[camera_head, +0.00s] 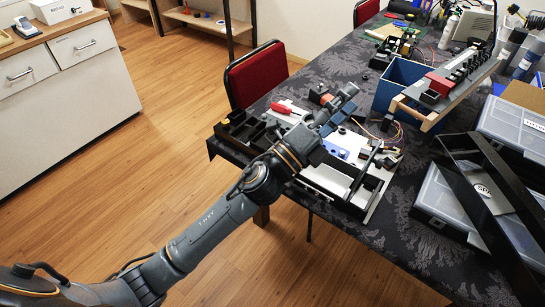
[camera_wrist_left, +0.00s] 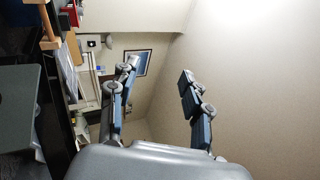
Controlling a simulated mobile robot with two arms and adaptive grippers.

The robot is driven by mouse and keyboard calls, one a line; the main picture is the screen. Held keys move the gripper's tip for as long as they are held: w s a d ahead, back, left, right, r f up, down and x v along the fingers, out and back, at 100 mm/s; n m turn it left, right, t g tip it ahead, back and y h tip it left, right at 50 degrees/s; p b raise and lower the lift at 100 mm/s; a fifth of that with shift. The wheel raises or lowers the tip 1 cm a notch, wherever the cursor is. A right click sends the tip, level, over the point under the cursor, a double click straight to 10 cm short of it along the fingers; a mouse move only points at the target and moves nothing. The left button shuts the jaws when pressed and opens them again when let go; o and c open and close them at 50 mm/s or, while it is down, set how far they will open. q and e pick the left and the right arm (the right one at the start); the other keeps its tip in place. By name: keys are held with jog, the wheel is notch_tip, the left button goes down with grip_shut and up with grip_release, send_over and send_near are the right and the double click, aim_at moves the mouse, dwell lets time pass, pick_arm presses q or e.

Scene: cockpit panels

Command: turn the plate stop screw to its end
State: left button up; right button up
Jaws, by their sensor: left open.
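A panel assembly (camera_head: 325,178) with a white plate, black side parts and blue pieces lies on the near-left end of the dark table. I cannot make out the plate stop screw. My left arm reaches in from the lower left, and its gripper (camera_head: 340,108) is over the panel in the head view, hiding part of it. In the left wrist view the two fingers of this gripper (camera_wrist_left: 158,72) stand well apart with nothing between them. That view looks past the fingers at a wall. My right gripper is in neither view.
The patterned table (camera_head: 352,62) holds a blue bin (camera_head: 400,85), a tilted grey panel (camera_head: 455,82) with a red block, and clear-lidded cases (camera_head: 440,205) under a black frame (camera_head: 490,180). A red chair (camera_head: 257,75) stands against the table's left edge. The wooden floor at left is clear.

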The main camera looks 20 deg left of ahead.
pick_arm(q)
jog(key=s+d+f+m+g+h, duration=0.1)
jog(key=s+d+m+g+h, duration=0.15)
jog(key=d+m+g, duration=0.55)
jog(key=s+d+m+g+h, duration=0.1)
jog(key=d+m+g+h, duration=0.15)
jog(key=m+g, duration=0.7)
jog(key=a+f+m+y, duration=0.1)
jog(key=f+m+y, duration=0.1)
jog(key=f+m, duration=0.1)
jog(key=w+a+f+m+y, duration=0.1)
jog(key=f+m+y, duration=0.2)
jog(key=a+f+m+g+y, duration=0.1)
jog(key=a+f+m+y, duration=0.1)
jog(key=f+m, duration=0.1)
jog(key=shift+w+f+m, duration=0.15)
jog(key=shift+w+m, duration=0.1)
jog(key=shift+m, duration=0.3)
jog(key=w+a+m+y, duration=0.1)
jog(key=w+a+y, duration=0.2)
jog(key=a+y, duration=0.55)
jog(key=w+a+m+y, duration=0.1)
jog(key=w+a+y, duration=0.2)
jog(key=a, duration=1.1)
jog(key=f+p, duration=0.2)
jog(key=f, duration=1.1)
jog(key=shift+d+f, duration=0.2)
jog(key=shift+c, duration=0.4)
grip_shut()
